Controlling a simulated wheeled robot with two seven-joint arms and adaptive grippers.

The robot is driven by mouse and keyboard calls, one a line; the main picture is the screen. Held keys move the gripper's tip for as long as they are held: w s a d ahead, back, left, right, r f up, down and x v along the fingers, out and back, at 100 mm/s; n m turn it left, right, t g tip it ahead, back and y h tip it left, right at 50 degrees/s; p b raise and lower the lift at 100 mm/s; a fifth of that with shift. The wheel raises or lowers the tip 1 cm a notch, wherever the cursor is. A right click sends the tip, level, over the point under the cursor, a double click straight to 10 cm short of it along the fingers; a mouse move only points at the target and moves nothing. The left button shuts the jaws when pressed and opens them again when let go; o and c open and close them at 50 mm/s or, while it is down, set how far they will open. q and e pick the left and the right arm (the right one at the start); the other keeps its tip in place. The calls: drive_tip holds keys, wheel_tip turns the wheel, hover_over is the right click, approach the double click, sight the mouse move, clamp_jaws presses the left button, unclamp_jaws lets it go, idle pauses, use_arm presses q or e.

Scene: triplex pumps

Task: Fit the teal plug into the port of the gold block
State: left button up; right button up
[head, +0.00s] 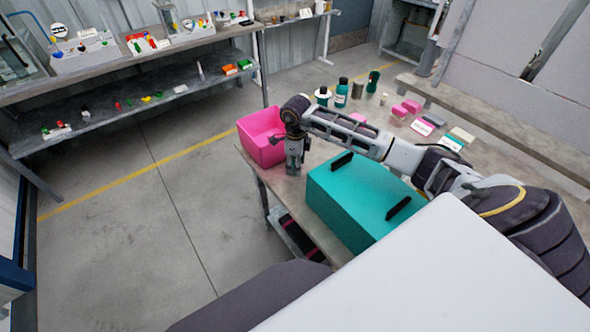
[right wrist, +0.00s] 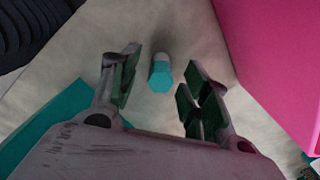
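The teal plug (right wrist: 160,76) shows in the right wrist view as a teal hexagonal head with a paler part behind it, on the table between the fingers. My right gripper (right wrist: 155,97) is open around or above it; the fingers stand apart from it on both sides. In the head view my right gripper (head: 293,168) points down at the table beside the pink bin, and the plug is hidden there. I cannot make out the gold block in either view. My left gripper is not in view.
A pink bin (head: 259,137) stands at the table's left corner, close to my right gripper. A large teal box (head: 358,199) with black handles stands just right of it. Bottles (head: 341,93) and pink boxes (head: 399,112) stand farther back on the table (head: 309,121).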

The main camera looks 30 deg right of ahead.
drive_tip(key=c, duration=0.9)
drive_tip(key=shift+r, duration=0.1)
clamp_jaws()
drive_tip(key=shift+r, duration=0.8)
wheel_tip(320, 180, up, 7)
drive_tip(key=shift+f+b, duration=0.15)
drive_tip(key=shift+b, duration=0.2)
drive_tip(key=shift+r, duration=0.8)
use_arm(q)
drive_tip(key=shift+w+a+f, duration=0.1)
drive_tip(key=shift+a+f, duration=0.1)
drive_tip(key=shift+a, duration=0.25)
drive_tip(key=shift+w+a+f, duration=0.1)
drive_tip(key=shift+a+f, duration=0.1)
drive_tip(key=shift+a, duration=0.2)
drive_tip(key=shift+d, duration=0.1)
